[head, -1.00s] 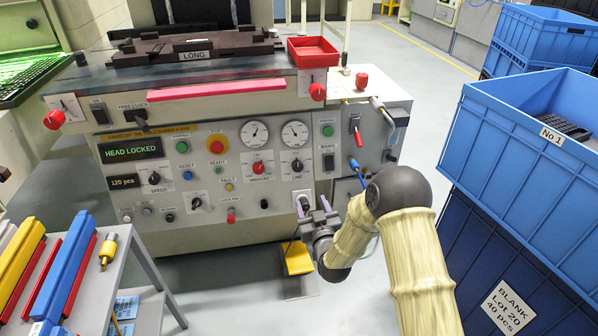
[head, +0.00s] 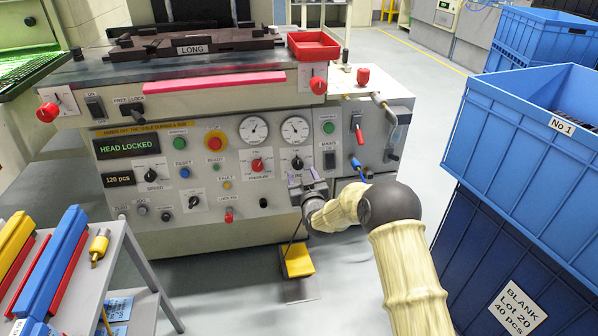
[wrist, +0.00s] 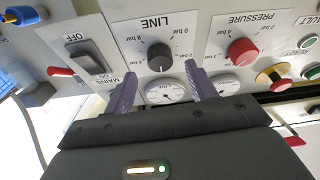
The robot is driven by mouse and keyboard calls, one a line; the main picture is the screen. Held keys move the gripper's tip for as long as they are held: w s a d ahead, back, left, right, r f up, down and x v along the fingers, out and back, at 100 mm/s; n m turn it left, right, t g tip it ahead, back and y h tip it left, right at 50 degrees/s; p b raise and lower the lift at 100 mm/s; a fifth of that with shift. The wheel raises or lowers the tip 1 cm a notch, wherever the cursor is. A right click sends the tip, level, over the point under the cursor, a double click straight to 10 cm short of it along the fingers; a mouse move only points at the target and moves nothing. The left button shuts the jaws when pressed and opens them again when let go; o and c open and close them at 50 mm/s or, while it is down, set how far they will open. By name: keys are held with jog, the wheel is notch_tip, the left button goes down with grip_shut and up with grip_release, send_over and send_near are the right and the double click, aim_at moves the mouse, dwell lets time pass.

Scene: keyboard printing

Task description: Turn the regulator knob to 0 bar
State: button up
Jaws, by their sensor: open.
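The black LINE knob (head: 297,163) is on the front panel of the machine, below the right gauge. In the wrist view, which is upside down, the LINE knob (wrist: 160,57) lies between and beyond my two fingertips, with bar marks around it. Which mark it points to is too small to tell. The red PRESSURE knob (head: 257,165) is left of it; it also shows in the wrist view (wrist: 242,52). My gripper (head: 304,177) is open and empty, just below the LINE knob in the head view, apparently not touching it.
Two round gauges (head: 254,129) sit above the knobs. Blue crates (head: 505,150) stand at the right. A grey cart (head: 118,262) with coloured bars is at the lower left.

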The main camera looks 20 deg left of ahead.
aim_at(298, 166)
jog(key=shift+b+x, duration=0.75)
jog(key=shift+x, duration=1.5)
jog(key=c, duration=1)
